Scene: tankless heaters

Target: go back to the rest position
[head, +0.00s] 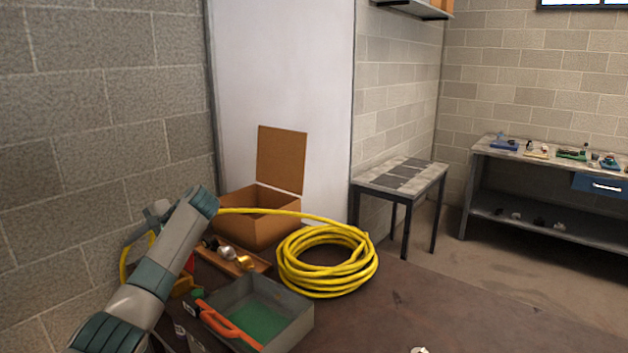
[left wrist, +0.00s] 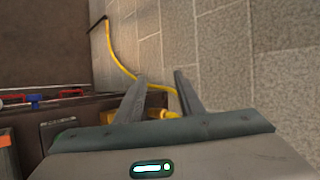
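My left arm comes in from the lower left in the head view and bends at the top in front of the block wall. The left gripper is mostly hidden behind my own arm there. In the left wrist view, the two fingers of my left gripper (left wrist: 160,75) stand apart with a gap between them. A yellow hose (left wrist: 116,56) passes behind the fingers, and a brass-coloured piece shows low between them. I see nothing clamped in the fingers. My right gripper is not in view.
A coiled yellow hose (head: 327,262), an open cardboard box (head: 262,227) and a grey metal bin (head: 290,325) stand on the brown table (head: 400,300) beside my left arm. The block wall (head: 60,150) is close on the left. The table's right part looks mostly clear.

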